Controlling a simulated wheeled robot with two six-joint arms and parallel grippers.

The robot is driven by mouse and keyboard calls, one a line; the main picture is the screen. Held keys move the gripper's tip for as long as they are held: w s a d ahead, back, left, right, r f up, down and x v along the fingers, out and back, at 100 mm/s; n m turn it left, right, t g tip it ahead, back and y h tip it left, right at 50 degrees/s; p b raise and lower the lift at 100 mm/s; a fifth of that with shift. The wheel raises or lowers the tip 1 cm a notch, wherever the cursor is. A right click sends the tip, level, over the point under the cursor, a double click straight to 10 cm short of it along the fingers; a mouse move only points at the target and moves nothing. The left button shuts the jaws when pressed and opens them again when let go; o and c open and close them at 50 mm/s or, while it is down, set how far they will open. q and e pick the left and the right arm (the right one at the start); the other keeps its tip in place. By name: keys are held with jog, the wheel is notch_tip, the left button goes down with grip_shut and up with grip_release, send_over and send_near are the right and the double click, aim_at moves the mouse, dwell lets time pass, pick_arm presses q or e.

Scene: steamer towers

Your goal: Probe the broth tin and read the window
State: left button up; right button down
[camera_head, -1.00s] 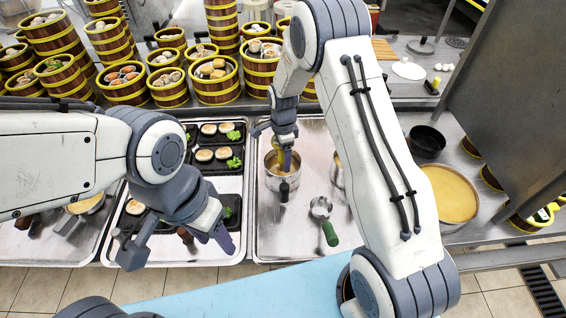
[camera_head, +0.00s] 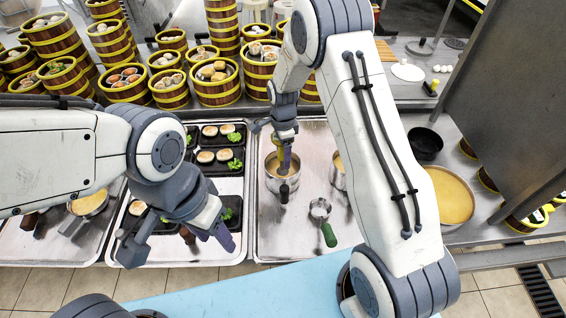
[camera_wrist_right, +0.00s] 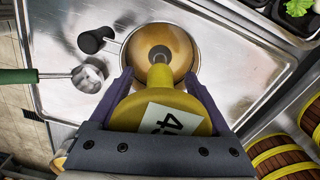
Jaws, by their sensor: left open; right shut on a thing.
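My right gripper (camera_head: 285,152) is shut on a yellow probe (camera_wrist_right: 160,108) and holds it over a round metal tin of brown-yellow broth (camera_head: 273,184). The tin also shows in the right wrist view (camera_wrist_right: 184,50), just ahead of the fingers (camera_wrist_right: 163,92).
A green-handled ladle (camera_head: 328,234) lies on the metal tray (camera_head: 275,238), near the tin. Another tin (camera_head: 337,178) stands just right of it, partly behind my arm. Black plates of buns (camera_head: 207,156) lie left. Steamer towers (camera_head: 214,84) line the back.

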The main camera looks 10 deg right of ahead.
jog(key=shift+r+p, duration=3.9)
jog(key=shift+r, duration=1.75)
